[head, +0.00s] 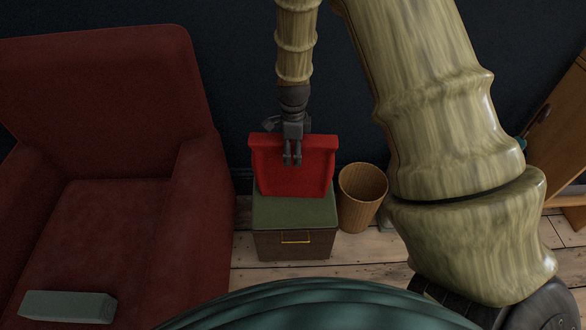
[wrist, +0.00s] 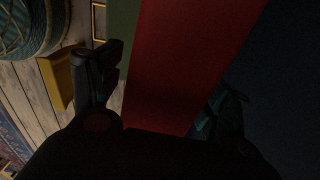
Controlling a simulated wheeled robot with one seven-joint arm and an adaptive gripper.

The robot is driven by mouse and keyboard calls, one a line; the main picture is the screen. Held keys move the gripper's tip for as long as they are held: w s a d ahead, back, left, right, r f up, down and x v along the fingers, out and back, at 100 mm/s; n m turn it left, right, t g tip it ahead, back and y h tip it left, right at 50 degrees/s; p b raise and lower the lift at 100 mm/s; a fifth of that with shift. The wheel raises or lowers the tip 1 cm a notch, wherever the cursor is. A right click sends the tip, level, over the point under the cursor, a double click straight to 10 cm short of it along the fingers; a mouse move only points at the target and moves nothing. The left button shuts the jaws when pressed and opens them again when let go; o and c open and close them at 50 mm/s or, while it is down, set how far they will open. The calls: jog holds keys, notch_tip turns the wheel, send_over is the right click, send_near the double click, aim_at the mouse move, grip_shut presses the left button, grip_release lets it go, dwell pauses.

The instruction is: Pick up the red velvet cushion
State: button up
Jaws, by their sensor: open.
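The red velvet cushion (head: 307,181) leans upright at the back of a green-topped box (head: 290,211), against or close to the dark wall. My gripper (head: 292,160) is over the cushion's upper middle, with its fingers pointing down. In the wrist view, the cushion (wrist: 185,60) shows as a broad red band between my open gripper's two fingers (wrist: 165,95), one to its left and one to its right. I cannot tell whether either finger touches it. The cushion's lower edge is hidden in the wrist view.
A dark red armchair (head: 105,215) stands left of the box, with a grey-green block (head: 67,307) on it. A wicker basket (head: 362,198) stands close at the box's right. A wooden shelf (head: 560,130) is at the far right. Some plank floor (head: 300,275) shows in front.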

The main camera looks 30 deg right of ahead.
jog(key=c, duration=1.7)
